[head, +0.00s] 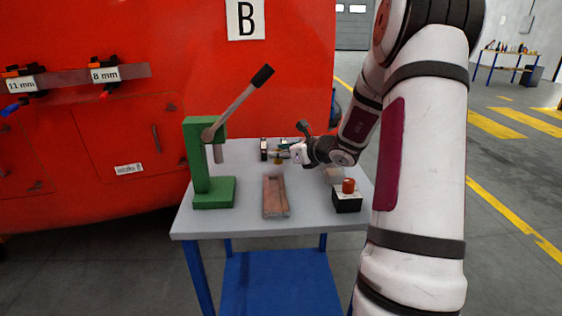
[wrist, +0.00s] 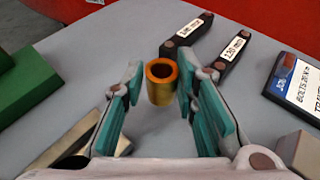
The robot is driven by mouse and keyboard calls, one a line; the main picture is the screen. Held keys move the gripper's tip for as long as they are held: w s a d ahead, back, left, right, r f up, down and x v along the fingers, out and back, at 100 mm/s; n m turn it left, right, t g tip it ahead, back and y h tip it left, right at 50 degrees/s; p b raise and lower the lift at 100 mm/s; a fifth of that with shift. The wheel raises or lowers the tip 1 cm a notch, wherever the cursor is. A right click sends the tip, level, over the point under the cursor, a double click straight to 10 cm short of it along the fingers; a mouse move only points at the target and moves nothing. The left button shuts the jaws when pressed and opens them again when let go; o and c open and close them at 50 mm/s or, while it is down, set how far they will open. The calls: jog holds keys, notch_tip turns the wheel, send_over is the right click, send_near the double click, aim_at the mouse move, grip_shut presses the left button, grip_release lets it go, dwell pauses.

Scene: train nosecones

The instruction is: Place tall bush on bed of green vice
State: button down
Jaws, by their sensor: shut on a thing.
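The tall bush (wrist: 161,88) is a hollow brass-coloured cylinder, held upright between my fingertips in the wrist view. My gripper (wrist: 160,84) is shut on it, with teal pads on both sides. In the head view my gripper (head: 284,151) is above the back middle of the table, and the bush (head: 278,161) is a small gold spot below it. The green vice (head: 198,160), a press-like stand with a raised lever, is on the table's left side, left of my gripper. Its flat bed (head: 215,192) looks empty. A green part of it (wrist: 25,85) shows at the wrist view's left.
A reddish-brown tray (head: 276,197) lies mid-table, right of the vice. A black box with a red button (head: 348,195) stands at the right. Labelled black pieces (wrist: 187,30) and a labelled box (wrist: 295,82) lie towards the back. The red train nose (head: 120,150) stands behind.

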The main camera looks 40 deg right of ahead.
jog(key=shift+f, duration=1.2)
jog(key=shift+f+b, duration=0.15)
jog(key=shift+b, duration=0.2)
jog(key=c, duration=1.3)
grip_release()
